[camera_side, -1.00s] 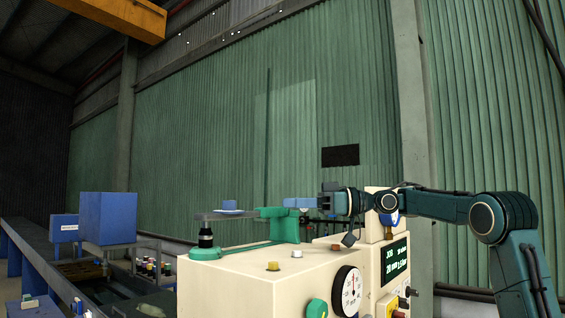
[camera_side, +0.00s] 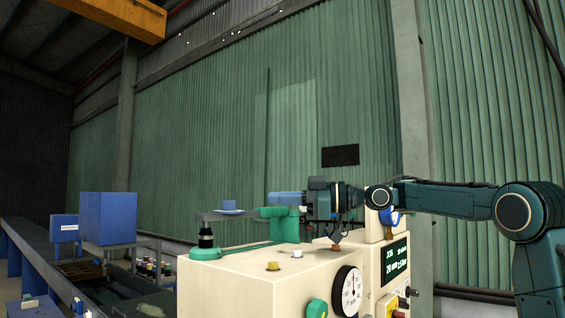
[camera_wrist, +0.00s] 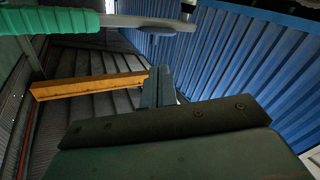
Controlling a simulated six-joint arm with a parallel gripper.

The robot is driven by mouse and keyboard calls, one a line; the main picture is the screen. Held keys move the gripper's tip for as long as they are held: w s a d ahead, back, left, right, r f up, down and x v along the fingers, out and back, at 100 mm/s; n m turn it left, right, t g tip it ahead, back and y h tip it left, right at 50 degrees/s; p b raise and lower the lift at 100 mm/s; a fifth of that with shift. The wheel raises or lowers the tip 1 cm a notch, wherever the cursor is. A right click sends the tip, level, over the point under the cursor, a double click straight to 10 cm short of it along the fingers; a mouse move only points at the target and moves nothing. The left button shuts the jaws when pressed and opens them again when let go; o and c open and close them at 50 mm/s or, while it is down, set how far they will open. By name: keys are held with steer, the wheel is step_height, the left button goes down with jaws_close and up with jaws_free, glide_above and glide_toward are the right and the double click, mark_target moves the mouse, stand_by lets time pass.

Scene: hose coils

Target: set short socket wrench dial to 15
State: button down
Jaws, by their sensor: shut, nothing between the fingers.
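A cream machine (camera_side: 250,285) stands in the side view. On its front is a round white dial (camera_side: 351,291) with black marks and a red mark; its numbers are too small to read. A green block (camera_side: 280,213) and a grey bar (camera_side: 215,216) sit above its top. The wrist view shows a green ribbed grip (camera_wrist: 50,20) and a grey bar (camera_wrist: 145,21), perhaps the wrench. My gripper (camera_side: 285,198) points left just above the green block; I cannot tell whether they touch. Its fingers (camera_wrist: 160,86) are shut and empty in the wrist view.
A green knob (camera_side: 317,308) and a lit screen (camera_side: 397,260) are on the machine. A blue box (camera_side: 107,218) stands at left.

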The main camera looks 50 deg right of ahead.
steer(key=s+a+f+n+t+h, duration=0.1)
steer(key=s+a+n+t+h, duration=0.1)
steer(key=s+a+n+h, duration=0.4)
steer(key=n, duration=0.3)
steer(key=shift+s+f, duration=0.3)
steer(key=shift+s, duration=0.1)
steer(key=shift+w, duration=0.15)
glide_toward(225, 205)
steer(key=w+a, duration=0.2)
steer(key=a, duration=0.2)
steer(key=shift+w+d+f, duration=0.1)
steer(key=shift+w+d, duration=1.35)
steer(key=shift+w, duration=0.1)
